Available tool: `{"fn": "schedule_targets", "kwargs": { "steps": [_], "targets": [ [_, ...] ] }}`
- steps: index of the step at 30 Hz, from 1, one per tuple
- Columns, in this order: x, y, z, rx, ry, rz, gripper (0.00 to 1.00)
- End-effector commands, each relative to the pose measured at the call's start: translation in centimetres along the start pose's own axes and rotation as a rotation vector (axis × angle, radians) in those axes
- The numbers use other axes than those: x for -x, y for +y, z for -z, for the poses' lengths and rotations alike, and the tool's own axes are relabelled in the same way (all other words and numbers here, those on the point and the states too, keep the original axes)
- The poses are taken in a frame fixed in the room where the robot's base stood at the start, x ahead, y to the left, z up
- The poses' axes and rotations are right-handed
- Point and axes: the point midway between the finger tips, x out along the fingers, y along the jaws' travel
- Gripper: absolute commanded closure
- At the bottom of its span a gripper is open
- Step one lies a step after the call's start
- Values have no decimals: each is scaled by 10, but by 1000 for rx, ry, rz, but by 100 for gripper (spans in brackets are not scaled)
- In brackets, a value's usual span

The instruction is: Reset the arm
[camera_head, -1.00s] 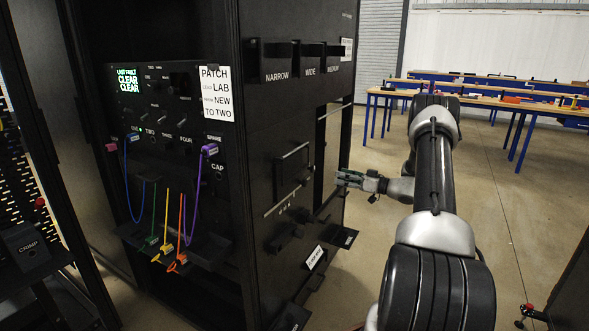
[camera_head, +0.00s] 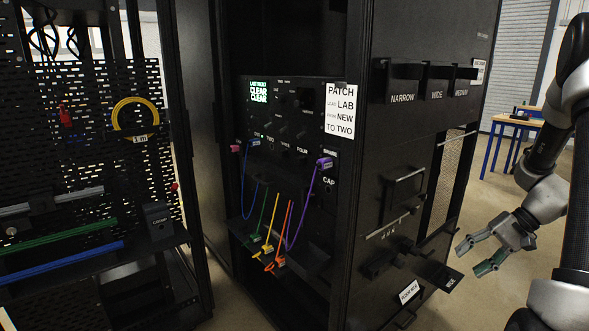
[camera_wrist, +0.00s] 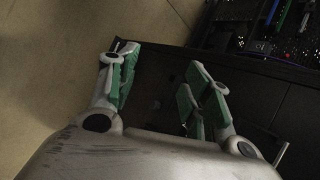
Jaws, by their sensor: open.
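My gripper (camera_head: 478,256) is at the right of the head view, to the right of the black rack's side panel (camera_head: 405,130). It points left, with its fingers apart and nothing between them. In the wrist view my gripper (camera_wrist: 158,88) shows two fingers with green pads spread wide and empty. A dark panel lies beyond the fingers there. I cannot tell the exact gap between the fingers and the rack's lower ledges. Part of my arm runs up the right edge of the head view.
The rack front holds a patch panel (camera_head: 290,110) with blue, purple, green, yellow and orange cables hanging. Bins marked NARROW, WIDE and MEDIUM (camera_head: 425,75) jut from its side. A pegboard (camera_head: 85,130) with a yellow coil stands left. Floor is clear beneath my gripper.

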Motion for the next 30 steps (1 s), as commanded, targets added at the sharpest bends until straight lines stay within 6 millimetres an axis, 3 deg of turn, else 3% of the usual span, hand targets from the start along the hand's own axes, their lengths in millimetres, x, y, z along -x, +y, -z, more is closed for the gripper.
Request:
{"fn": "schedule_targets", "kwargs": {
  "steps": [1, 6, 15, 22, 30],
  "targets": [
    [12, -9, -23, -2, -3, -75, 51],
    [47, -23, -92, 5, 36, -318, 51],
    [94, -42, -187, 238, 219, -599, 51],
    [108, -61, -238, 503, 363, -648, 51],
    [116, -93, -258, 659, 467, -597, 51]
  ]
}}
